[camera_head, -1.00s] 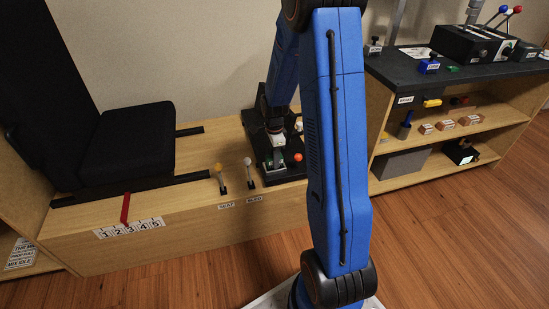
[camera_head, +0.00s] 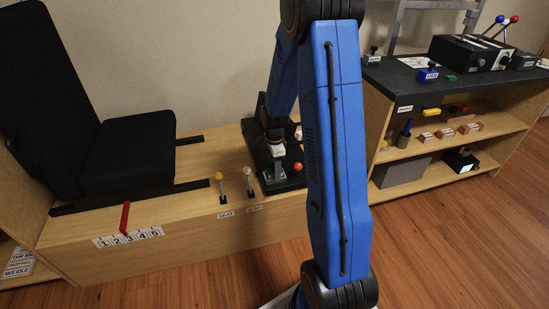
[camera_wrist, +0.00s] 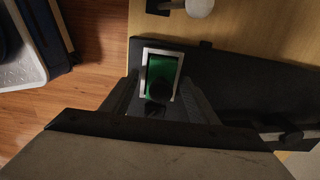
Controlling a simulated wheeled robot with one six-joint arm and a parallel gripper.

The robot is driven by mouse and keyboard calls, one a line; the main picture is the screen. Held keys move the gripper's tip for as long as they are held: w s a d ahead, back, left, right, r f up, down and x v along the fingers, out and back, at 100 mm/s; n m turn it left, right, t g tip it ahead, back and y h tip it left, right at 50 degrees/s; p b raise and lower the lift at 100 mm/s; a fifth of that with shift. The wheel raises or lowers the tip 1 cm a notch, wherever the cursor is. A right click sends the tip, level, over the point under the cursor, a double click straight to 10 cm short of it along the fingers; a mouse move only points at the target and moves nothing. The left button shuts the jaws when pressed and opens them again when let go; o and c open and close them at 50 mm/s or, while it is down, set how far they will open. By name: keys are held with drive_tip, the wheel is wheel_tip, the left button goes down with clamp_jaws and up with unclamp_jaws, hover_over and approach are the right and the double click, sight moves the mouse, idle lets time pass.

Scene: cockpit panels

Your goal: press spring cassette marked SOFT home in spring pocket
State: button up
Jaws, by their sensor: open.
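A green piece (camera_wrist: 161,74) with a dark round knob sits inside a pale metal frame (camera_wrist: 146,76) on a black unit in the wrist view. It also shows small and green in the head view (camera_head: 276,172). I cannot tell whether it is the SOFT cassette in its pocket; no marking on it is readable. My gripper (camera_wrist: 160,92) is open, its two dark fingers on either side of the frame's near end and the knob. In the head view my gripper (camera_head: 276,138) hangs low over the black unit (camera_head: 290,183). Contact and seating depth are hidden.
An orange-red ball (camera_head: 298,166) stands beside the frame. Yellow-topped (camera_head: 219,176) and white-topped (camera_head: 247,171) levers stand left of the unit, near a black seat (camera_head: 125,150). Small labelled blocks (camera_head: 446,133) lie on the right-hand shelf.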

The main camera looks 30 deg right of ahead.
wheel_tip(320, 180, up, 17)
idle(0.5)
idle(0.4)
